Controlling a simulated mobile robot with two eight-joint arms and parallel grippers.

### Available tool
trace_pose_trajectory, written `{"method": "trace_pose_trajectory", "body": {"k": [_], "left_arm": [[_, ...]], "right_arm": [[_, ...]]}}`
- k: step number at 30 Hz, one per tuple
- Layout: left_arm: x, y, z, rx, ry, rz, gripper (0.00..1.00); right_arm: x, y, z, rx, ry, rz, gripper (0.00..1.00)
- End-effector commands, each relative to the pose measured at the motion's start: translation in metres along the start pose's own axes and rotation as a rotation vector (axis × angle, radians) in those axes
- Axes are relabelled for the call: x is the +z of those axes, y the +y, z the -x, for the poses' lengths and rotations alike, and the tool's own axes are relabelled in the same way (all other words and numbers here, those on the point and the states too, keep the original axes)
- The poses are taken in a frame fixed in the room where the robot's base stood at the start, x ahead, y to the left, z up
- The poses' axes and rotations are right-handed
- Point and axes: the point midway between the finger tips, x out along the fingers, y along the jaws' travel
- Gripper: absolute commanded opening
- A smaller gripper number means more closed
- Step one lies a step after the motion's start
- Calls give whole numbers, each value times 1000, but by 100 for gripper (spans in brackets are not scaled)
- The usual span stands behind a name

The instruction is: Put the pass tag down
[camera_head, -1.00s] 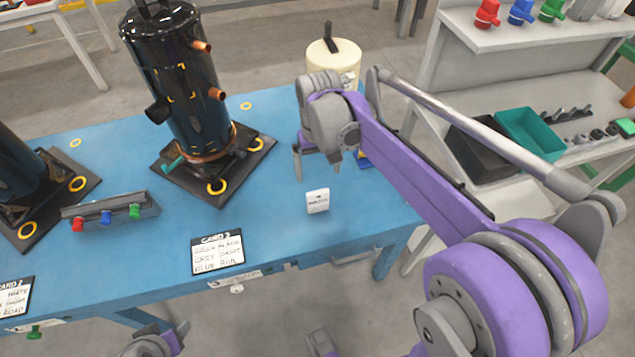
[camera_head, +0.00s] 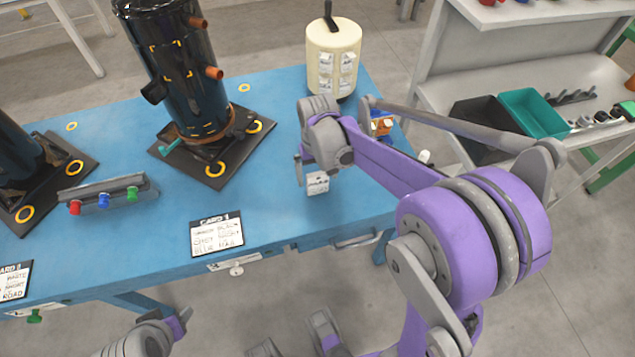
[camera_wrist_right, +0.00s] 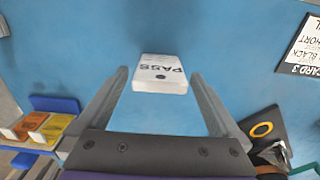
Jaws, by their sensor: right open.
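The pass tag (camera_head: 317,184) is a small white block near the front edge of the blue table (camera_head: 120,265), toward its right end. In the right wrist view the pass tag (camera_wrist_right: 160,68) shows its printed "PASS" face between my fingertips, with blue gaps beside it. My right gripper (camera_head: 312,174) is open at the tag and partly covers it in the head view. In the wrist view the two fingers of my right gripper (camera_wrist_right: 160,88) reach either side of the tag. My left gripper cannot be made out.
A black compressor (camera_head: 185,75) stands on a dark pad behind and left. A cream cylinder (camera_head: 335,55) stands behind my right gripper. A card (camera_head: 216,234) lies left of the tag. A small button rack (camera_head: 108,193) is farther left. A shelf with a teal bin (camera_head: 535,113) is at right.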

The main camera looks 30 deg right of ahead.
Motion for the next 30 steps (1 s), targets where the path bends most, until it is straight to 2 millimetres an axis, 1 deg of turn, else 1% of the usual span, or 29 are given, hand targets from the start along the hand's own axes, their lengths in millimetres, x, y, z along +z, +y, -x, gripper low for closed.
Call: {"method": "trace_pose_trajectory", "body": {"k": [3, 4, 8, 9, 11, 12, 14, 15, 17, 18, 22, 25, 28, 30], "left_arm": [[0, 0, 0, 0, 0, 0, 58], [0, 0, 0, 0, 0, 0, 58], [0, 0, 0, 0, 0, 0, 58], [0, 0, 0, 0, 0, 0, 58], [0, 0, 0, 0, 0, 0, 58], [0, 0, 0, 0, 0, 0, 58], [0, 0, 0, 0, 0, 0, 58], [0, 0, 0, 0, 0, 0, 58], [0, 0, 0, 0, 0, 0, 58], [0, 0, 0, 0, 0, 0, 58], [0, 0, 0, 0, 0, 0, 58], [-1, 0, 1, 0, 0, 0, 58], [-2, 0, 4, 0, 1, 0, 58], [-3, 0, 6, 0, 2, 0, 58]], "right_arm": [[0, 0, 0, 0, 0, 0, 100], [0, 0, 0, 0, 0, 0, 96], [0, 0, 1, 0, 0, 0, 73], [0, 0, 1, 0, 0, 0, 66], [0, 0, 1, 0, 0, 0, 55], [0, 0, 1, 0, 0, 0, 48], [0, 0, 1, 0, 0, 0, 37], [0, 0, 1, 0, 0, 0, 30], [0, 0, 1, 0, 0, 0, 19], [0, 0, 1, 0, 0, 0, 15], [0, 0, 1, 0, 0, 0, 15], [0, 0, 6, 0, 0, 0, 15], [0, 0, 21, 0, 0, 0, 15], [0, 0, 35, 0, 0, -1, 15]]}}
